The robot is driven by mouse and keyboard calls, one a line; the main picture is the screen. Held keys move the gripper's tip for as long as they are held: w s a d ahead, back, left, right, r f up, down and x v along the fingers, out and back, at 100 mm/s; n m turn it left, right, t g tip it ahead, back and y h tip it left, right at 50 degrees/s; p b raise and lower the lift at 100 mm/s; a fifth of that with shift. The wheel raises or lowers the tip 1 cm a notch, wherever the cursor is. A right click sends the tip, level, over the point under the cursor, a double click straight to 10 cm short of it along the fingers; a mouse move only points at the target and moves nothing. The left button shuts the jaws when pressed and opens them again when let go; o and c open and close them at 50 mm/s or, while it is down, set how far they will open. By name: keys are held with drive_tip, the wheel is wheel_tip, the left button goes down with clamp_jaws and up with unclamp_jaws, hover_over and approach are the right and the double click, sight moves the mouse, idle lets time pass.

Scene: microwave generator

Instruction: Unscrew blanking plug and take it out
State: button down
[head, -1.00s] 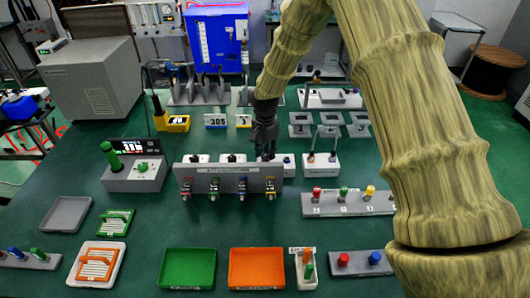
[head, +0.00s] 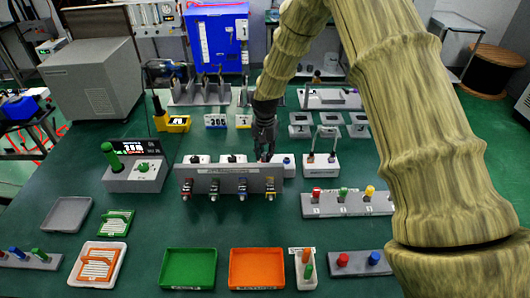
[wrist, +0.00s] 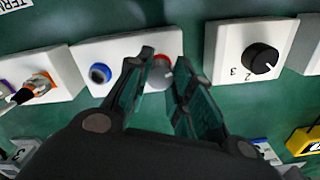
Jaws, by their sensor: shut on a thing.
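The blanking plug (wrist: 160,76) shows as a grey cylinder with a red top on a white module (wrist: 116,50). It sits between the fingers of my gripper (wrist: 162,80), which is shut on it. A blue round port (wrist: 99,74) is on the same module, to the left of the plug in the wrist view.
The upright grey panel (head: 228,181) with several hanging connectors stands close in front of my gripper. A white module with a black knob (wrist: 261,59) is beside the plug's module. A green tray (head: 188,249) and an orange tray (head: 257,249) lie empty at the front.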

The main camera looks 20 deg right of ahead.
drive_tip(key=n, duration=0.6)
drive_tip(key=shift+p, duration=0.3)
drive_tip(key=n, duration=0.6)
drive_tip(key=shift+r+n+p, duration=0.1)
drive_tip(key=shift+n+p, duration=0.25)
drive_tip(key=shift+n, duration=0.05)
drive_tip(key=n, duration=0.6)
drive_tip(key=shift+p, duration=0.35)
drive_tip(key=n, duration=0.5)
drive_tip(key=shift+n+p, duration=0.3)
drive_tip(key=shift+p, duration=0.05)
drive_tip(key=c, duration=1.2)
unclamp_jaws()
wheel_tip(320, 180, up, 12)
